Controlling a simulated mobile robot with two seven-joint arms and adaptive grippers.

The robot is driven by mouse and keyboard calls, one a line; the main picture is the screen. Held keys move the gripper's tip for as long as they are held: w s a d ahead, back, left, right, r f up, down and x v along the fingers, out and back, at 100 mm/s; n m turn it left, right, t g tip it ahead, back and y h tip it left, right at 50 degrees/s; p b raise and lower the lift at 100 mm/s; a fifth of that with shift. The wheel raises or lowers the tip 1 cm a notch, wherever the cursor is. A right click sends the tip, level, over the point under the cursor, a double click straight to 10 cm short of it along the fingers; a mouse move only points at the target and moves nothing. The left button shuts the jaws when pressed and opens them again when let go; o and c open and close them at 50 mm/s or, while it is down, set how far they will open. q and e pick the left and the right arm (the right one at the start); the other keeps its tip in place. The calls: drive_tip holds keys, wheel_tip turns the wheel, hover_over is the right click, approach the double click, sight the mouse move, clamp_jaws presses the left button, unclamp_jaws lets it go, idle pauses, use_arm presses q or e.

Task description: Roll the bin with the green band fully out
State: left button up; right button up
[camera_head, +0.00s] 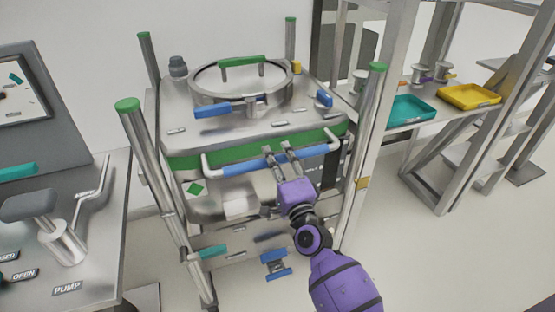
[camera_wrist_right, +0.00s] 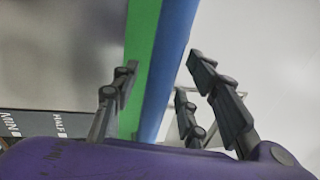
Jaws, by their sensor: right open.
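The bin (camera_head: 205,205) is a steel box with a green band (camera_head: 183,161) around its upper part. It stands between steel posts with green caps. A white bar handle with a blue grip (camera_head: 241,166) runs across its front. My right gripper (camera_head: 281,152) is open at the blue grip, towards the right of the bar. In the right wrist view the fingers (camera_wrist_right: 160,85) are spread on both sides of the blue grip (camera_wrist_right: 170,65), with the green band (camera_wrist_right: 141,40) behind it. Whether they touch the grip is unclear. My left gripper is not in view.
A round lid (camera_head: 240,82) with a green handle tops the bin. A bench with a pump lever (camera_head: 62,240) stands at left. At right, a shelf holds a teal tray (camera_head: 410,110) and a yellow tray (camera_head: 470,97). Open floor lies at the lower right.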

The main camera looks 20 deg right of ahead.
clamp_jaws()
drive_tip(key=shift+s+f, duration=0.1)
idle(0.4)
